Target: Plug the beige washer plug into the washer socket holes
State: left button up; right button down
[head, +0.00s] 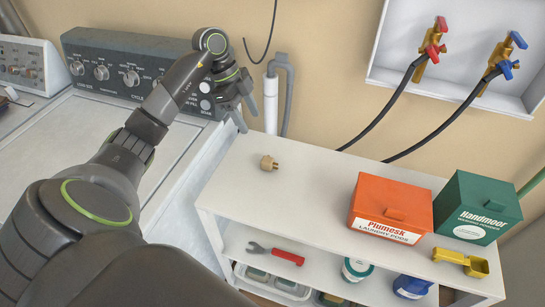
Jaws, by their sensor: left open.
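Small prongs seem to point to the right. My left gripper (246,108) is open and empty. It is above and to the left of the plug, beside the washer's control panel and in front of the wall, apart from the plug. I cannot make out the washer socket holes in this view. My right gripper is not in view.
An orange box (390,205) and a green box (477,207) stand on the shelf's right side, with a yellow scoop (460,262) in front. A red-handled wrench (276,253) lies on the lower shelf. The washer (110,133) is left; a standpipe (271,104) and hoses are behind.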

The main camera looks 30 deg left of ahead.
pick_arm(q)
jog(key=p, duration=0.1)
send_near(267, 159)
jog(key=x, duration=0.3)
jog(key=shift+d+p, duration=0.4)
jog(key=shift+x, duration=0.75)
jog(key=shift+f, duration=0.2)
jog(key=p+x, duration=0.1)
jog(key=x, duration=0.3)
jog(key=shift+a+f+p, duration=0.1)
jog(key=shift+f+p, duration=0.2)
jog(key=shift+p, duration=0.1)
jog(key=shift+f, duration=0.3)
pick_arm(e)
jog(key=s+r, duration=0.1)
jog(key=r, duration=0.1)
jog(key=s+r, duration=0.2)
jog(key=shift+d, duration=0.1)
pick_arm(q)
jog(key=shift+c, duration=0.4)
jog(key=c, duration=1)
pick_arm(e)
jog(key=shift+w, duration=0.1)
